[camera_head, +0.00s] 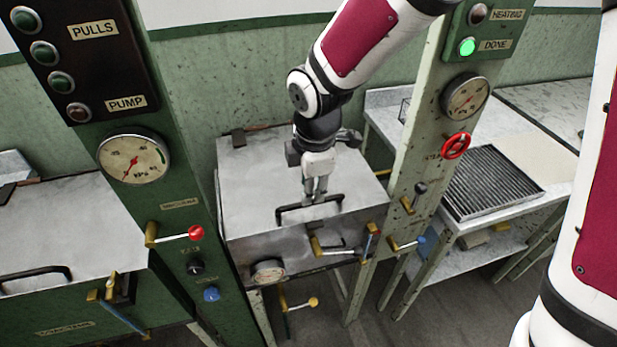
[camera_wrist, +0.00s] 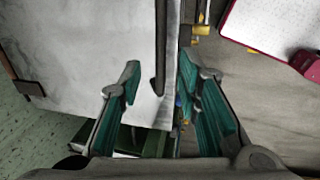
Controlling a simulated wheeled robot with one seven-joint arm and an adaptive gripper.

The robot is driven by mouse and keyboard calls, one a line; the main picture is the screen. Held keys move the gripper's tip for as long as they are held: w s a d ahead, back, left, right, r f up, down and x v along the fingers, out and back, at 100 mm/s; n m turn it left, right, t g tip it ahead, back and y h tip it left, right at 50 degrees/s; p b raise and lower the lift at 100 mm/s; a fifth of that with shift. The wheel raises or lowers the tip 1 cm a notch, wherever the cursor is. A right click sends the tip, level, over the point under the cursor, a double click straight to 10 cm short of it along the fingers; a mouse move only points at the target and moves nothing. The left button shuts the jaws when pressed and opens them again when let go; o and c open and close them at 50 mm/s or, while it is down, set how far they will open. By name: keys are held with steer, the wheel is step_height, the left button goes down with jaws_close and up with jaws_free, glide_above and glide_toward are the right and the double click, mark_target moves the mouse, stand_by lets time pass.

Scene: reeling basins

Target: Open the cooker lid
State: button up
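The cooker is a grey metal box in the middle of the head view, with a flat lid (camera_head: 250,185) that lies shut. A black bar handle (camera_head: 288,209) runs along the lid's front part. My gripper (camera_head: 314,198) points down at the handle, its fingers at or just above the bar. In the wrist view the lid (camera_wrist: 95,40) fills the upper left. The handle (camera_wrist: 160,45) passes between the open fingers of my gripper (camera_wrist: 162,78). I cannot tell whether the fingers touch the bar. A brass latch with a lever (camera_head: 318,244) sits on the cooker's front.
A green post with a gauge (camera_head: 134,159) and a red-knobbed lever (camera_head: 195,233) stands left of the cooker. A second post with a gauge (camera_head: 465,98) and red wheel (camera_head: 456,146) stands right. A table with a dark ribbed tray (camera_head: 492,182) is further right.

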steer(key=shift+w+a+f, duration=0.1)
steer(key=shift+w+f, duration=0.1)
steer(key=shift+f, duration=1.05)
steer(key=shift+w+f, duration=0.2)
steer(key=shift+f, duration=1.05)
jaws_close()
